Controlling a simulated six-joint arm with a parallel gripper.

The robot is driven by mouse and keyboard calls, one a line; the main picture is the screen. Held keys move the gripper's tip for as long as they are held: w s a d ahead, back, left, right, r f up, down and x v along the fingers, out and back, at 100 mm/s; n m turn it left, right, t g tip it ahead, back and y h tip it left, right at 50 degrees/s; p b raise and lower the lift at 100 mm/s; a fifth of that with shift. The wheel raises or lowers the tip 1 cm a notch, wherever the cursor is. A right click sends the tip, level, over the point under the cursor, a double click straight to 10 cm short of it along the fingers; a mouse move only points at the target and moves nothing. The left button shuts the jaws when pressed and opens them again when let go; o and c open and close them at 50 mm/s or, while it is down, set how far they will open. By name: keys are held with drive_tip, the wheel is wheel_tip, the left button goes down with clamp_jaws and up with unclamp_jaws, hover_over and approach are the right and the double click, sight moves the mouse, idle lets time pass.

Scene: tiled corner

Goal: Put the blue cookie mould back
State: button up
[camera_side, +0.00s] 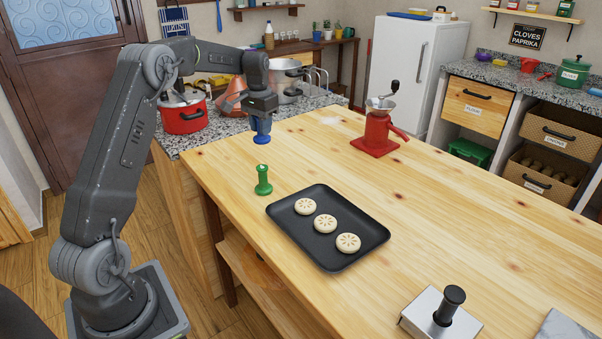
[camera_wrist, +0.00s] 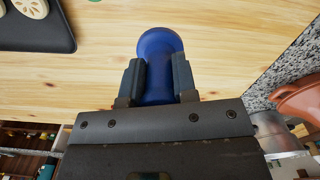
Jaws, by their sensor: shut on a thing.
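The blue cookie mould (camera_side: 262,138) hangs upright in my gripper (camera_side: 261,118), above the far left part of the wooden table. In the wrist view, my gripper (camera_wrist: 157,85) is shut on the blue mould (camera_wrist: 160,45), with one finger on each side of it. The mould looks clear of the table top. A green cookie mould (camera_side: 263,181) stands upright on the table, nearer the camera and below my gripper in the side view.
A black tray (camera_side: 282,220) with three stamped cookies (camera_side: 325,223) lies right of the green mould. A red grinder (camera_side: 377,130) stands farther back. A metal block with a black handle (camera_side: 449,305) sits at the front. A red pot (camera_side: 183,118) is on the stone counter.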

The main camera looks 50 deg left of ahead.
drive_tip(key=shift+w+f, duration=0.25)
drive_tip(key=shift+w, duration=0.05)
drive_tip(key=w+d+f, duration=0.4)
drive_tip(key=w, duration=0.1)
drive_tip(key=w+d+f, duration=0.2)
drive_tip(key=w+d, duration=0.1)
drive_tip(key=shift+w+f, duration=0.1)
drive_tip(key=shift+f, duration=2.1)
drive_tip(key=o, duration=0.8)
drive_tip(key=shift+f, duration=0.15)
